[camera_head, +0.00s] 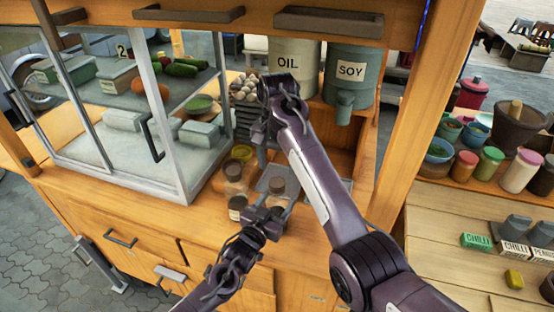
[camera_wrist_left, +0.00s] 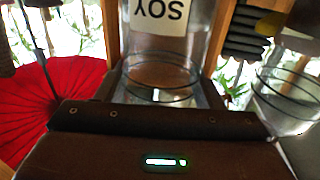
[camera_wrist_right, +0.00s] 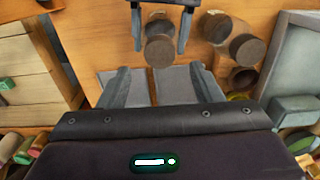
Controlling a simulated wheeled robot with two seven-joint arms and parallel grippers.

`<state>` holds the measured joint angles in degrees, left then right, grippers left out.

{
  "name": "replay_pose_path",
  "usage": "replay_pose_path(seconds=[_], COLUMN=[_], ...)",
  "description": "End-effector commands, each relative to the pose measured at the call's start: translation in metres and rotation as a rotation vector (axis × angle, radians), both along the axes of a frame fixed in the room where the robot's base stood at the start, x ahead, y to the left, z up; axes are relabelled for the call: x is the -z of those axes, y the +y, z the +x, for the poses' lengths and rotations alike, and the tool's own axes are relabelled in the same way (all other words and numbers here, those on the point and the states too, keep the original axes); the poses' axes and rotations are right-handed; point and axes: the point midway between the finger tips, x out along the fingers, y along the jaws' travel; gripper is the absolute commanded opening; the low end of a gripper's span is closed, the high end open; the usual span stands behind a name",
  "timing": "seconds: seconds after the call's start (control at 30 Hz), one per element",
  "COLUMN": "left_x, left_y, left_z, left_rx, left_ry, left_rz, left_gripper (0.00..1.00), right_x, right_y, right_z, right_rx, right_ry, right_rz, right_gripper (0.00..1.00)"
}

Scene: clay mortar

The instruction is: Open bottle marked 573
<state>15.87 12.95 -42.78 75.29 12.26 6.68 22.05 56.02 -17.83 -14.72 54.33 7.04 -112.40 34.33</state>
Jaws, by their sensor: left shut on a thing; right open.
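My left gripper (camera_head: 268,212) is shut on a clear glass bottle with a brown cap (camera_head: 278,186), at the front of the stall counter. This cap also shows in the right wrist view (camera_wrist_right: 160,51), between the left gripper's fingers. No number is readable, so I cannot tell which bottle is 573. My right gripper (camera_wrist_right: 162,85) is open and empty, pointing down behind the held bottle; its fingertips are unclear in the head view.
Grey trays (camera_head: 270,172) lie behind the held bottle. A yellow-lidded jar (camera_head: 242,153) stands close by. The glass display case (camera_head: 150,120) bounds the left; OIL (camera_head: 290,60) and SOY (camera_head: 349,75) containers stand at the back. A wooden post (camera_head: 408,120) rises on the right.

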Motion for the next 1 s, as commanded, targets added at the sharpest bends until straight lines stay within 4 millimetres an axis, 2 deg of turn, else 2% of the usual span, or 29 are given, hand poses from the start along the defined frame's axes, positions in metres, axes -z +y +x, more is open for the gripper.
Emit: replay_pose_path(seconds=[0.1,0.33,0.5,0.73,1.0], left_x=[-0.001,-0.001,-0.001,-0.001,-0.001], left_y=[0.0,0.0,0.0,0.0,0.0], left_z=[0.0,0.0,0.0,0.0,0.0], left_rx=[0.0,0.0,0.0,0.0,0.0], left_ry=[-0.002,-0.002,-0.002,-0.002,-0.002], left_rz=[-0.001,-0.001,-0.001,-0.001,-0.001], left_gripper=[0.0,0.0,0.0,0.0,0.0], right_x=[0.021,0.05,0.058,0.059,0.058], right_y=[0.0,0.0,0.0,0.0,0.0], right_z=[-0.001,0.0,0.0,0.0,0.0], right_rx=[0.0,0.0,0.0,0.0,0.0], right_ry=[0.003,0.001,0.0,0.0,0.0], right_rz=[-0.001,-0.001,-0.001,0.0,0.0], right_gripper=[0.59,0.59,0.59,0.59,0.25])
